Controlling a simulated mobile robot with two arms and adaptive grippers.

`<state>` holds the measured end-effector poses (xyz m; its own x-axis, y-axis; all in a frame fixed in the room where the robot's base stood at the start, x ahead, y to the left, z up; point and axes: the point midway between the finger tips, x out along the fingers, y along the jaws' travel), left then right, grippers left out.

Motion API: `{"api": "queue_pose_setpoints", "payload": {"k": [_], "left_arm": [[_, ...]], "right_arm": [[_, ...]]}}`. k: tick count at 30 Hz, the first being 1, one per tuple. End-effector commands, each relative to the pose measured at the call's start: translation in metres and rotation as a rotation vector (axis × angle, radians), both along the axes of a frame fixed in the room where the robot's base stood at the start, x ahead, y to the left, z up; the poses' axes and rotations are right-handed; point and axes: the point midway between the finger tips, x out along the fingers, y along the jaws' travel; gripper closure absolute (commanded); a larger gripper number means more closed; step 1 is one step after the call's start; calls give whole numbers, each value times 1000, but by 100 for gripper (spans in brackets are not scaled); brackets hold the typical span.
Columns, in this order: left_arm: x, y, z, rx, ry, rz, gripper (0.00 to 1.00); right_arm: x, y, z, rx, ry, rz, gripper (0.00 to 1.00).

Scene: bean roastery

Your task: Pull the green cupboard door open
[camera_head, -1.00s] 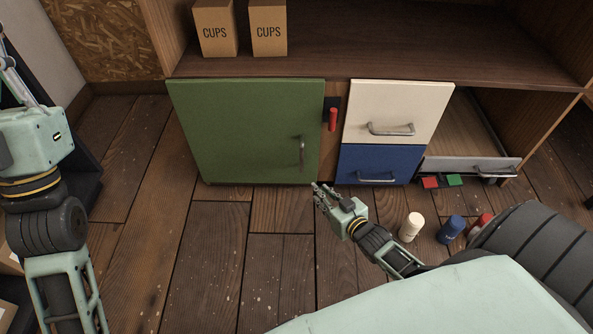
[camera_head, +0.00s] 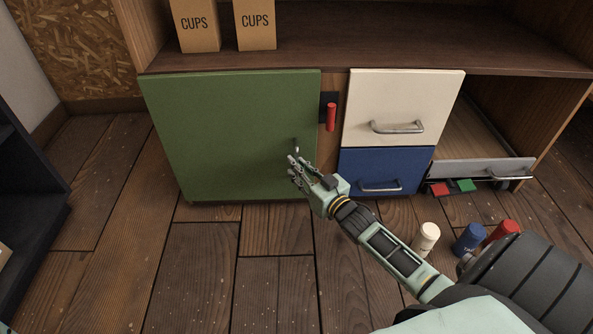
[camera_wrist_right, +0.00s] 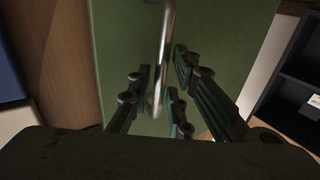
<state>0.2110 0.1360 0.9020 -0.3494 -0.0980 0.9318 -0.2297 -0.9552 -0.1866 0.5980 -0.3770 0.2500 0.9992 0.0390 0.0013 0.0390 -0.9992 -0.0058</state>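The green cupboard door (camera_head: 225,125) is shut, flush in the cabinet front. Its metal handle (camera_head: 296,146) is a vertical bar near the door's right side, partly hidden behind my right gripper. My right gripper (camera_head: 297,172) is at the lower part of the handle, its fingers spread. In the right wrist view the handle (camera_wrist_right: 163,50) comes down between the fingers of the open gripper (camera_wrist_right: 155,100), in front of the green door (camera_wrist_right: 206,30). I see no finger clearly pressing on it. My left gripper is out of view.
A red lever (camera_head: 331,117) sits right of the door. A white drawer (camera_head: 390,95) and a blue drawer (camera_head: 365,160) are beside it. White (camera_head: 425,238), blue (camera_head: 468,240) and red (camera_head: 502,232) containers stand on the floor at right. The floor before the door is mostly clear.

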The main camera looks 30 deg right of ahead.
Motion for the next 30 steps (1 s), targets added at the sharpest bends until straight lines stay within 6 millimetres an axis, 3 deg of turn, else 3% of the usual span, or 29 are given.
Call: {"api": "queue_pose_setpoints", "payload": {"k": [4,13,20,30], "left_arm": [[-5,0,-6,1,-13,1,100],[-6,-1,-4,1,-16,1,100],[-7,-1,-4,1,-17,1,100],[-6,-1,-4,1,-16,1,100]], "right_arm": [[13,1,-2,0,0,1,82],[16,1,0,0,1,0,82],[15,1,0,0,1,0,100],[15,1,0,0,1,0,100]]}}
